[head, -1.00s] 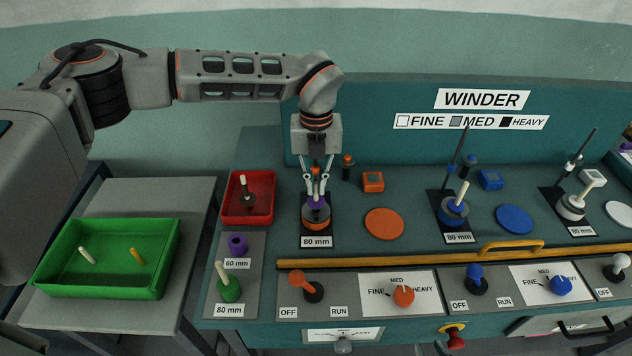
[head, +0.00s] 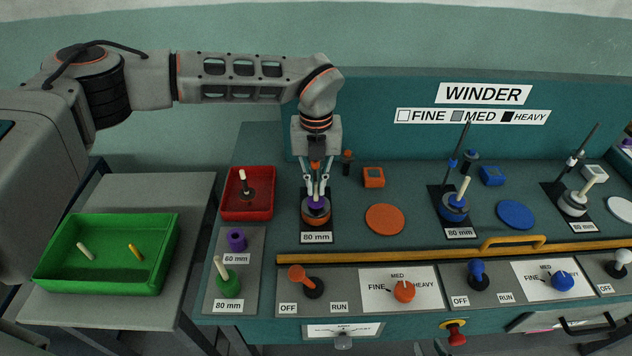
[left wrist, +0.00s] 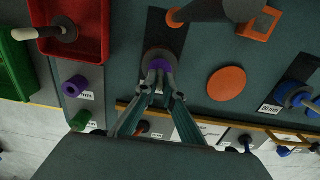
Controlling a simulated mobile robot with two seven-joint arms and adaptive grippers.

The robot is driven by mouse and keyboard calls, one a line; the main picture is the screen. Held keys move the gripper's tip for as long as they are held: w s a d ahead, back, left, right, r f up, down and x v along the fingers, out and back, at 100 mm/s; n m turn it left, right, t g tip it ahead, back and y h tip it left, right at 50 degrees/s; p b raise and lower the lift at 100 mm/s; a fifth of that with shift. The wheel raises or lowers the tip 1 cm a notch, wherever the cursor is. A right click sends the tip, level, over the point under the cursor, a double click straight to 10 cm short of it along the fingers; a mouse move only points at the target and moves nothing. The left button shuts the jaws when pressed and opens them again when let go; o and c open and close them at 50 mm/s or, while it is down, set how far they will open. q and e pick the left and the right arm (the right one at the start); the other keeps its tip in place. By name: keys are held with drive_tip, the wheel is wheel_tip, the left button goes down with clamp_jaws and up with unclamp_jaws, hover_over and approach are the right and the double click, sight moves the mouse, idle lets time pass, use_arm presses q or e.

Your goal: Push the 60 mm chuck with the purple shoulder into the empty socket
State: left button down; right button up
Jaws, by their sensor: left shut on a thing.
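My left gripper (head: 316,196) points down and is shut on the purple-shouldered chuck (head: 316,203). It holds the chuck at the orange socket (head: 316,219) on a black plate labelled 80 mm. In the left wrist view the purple shoulder (left wrist: 160,65) shows between the fingertips (left wrist: 159,90), over the dark round socket. The fingers hide much of the chuck, and I cannot tell how deep it sits. My right gripper is not in view.
A purple holder (head: 237,239) labelled 60 mm and a green one (head: 227,282) stand to the left. A yellow rail (head: 390,256) crosses in front; the blue station (head: 453,209) is to the right.

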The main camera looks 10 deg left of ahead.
use_arm(q)
drive_tip(key=shift+f, duration=0.5)
drive_tip(key=c, duration=2.1)
unclamp_jaws()
wheel_tip(320, 180, up, 12)
drive_tip(key=shift+f, duration=0.1)
